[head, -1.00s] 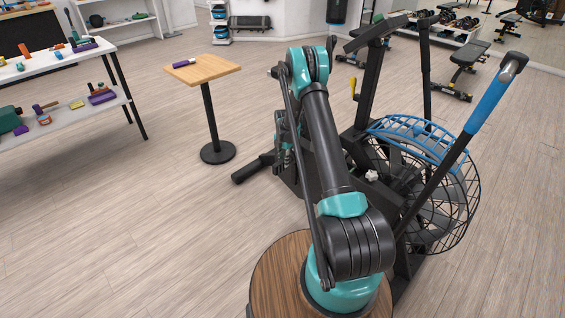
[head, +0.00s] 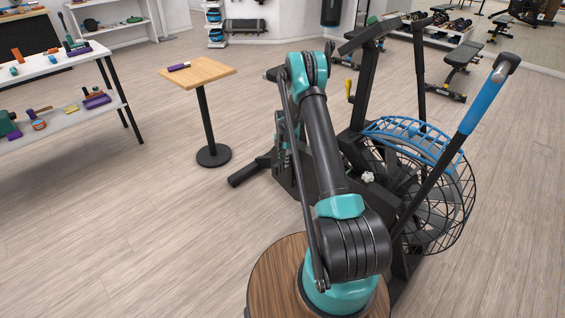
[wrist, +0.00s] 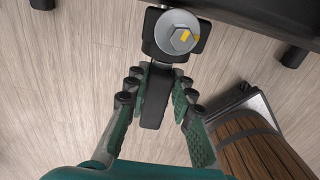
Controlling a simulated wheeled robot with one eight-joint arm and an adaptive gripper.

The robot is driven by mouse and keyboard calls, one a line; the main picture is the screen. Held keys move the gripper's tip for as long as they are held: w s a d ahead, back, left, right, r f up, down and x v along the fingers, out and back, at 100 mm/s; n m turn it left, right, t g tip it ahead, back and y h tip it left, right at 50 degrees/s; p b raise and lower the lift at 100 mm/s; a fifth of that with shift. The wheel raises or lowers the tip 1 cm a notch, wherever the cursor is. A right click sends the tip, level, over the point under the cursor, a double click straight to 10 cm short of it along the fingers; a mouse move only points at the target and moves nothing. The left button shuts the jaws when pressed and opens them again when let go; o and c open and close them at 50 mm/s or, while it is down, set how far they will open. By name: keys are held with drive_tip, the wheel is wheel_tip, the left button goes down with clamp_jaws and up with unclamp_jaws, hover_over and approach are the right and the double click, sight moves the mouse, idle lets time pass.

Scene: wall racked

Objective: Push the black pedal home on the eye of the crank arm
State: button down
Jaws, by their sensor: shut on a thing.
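In the wrist view my gripper (wrist: 162,75) has its green fingers closed on a black part, which I take for the black pedal (wrist: 202,46). Its blocky body shows at the fingertips. A round light grey disc (wrist: 168,26) with a hexagonal centre and a yellow mark covers part of it. A long black bar (wrist: 155,105) runs between the fingers; I cannot tell whether it is the pedal or the crank arm. The eye is not clearly visible, so I cannot tell how the pedal sits to it. In the head view my arm hides the gripper and crank.
The black exercise bike (head: 365,90) with a caged fan wheel (head: 462,205) stands just beyond and right of my arm. A small pedestal table (head: 215,73) carries a purple item (head: 178,66). A loaded shelf (head: 60,125) stands left. Floor between them is free.

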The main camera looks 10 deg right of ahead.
drive_tip(key=shift+w+d, duration=0.3)
drive_tip(key=shift+d, duration=0.1)
drive_tip(key=c, duration=1.2)
unclamp_jaws()
wheel_tip(320, 180, up, 12)
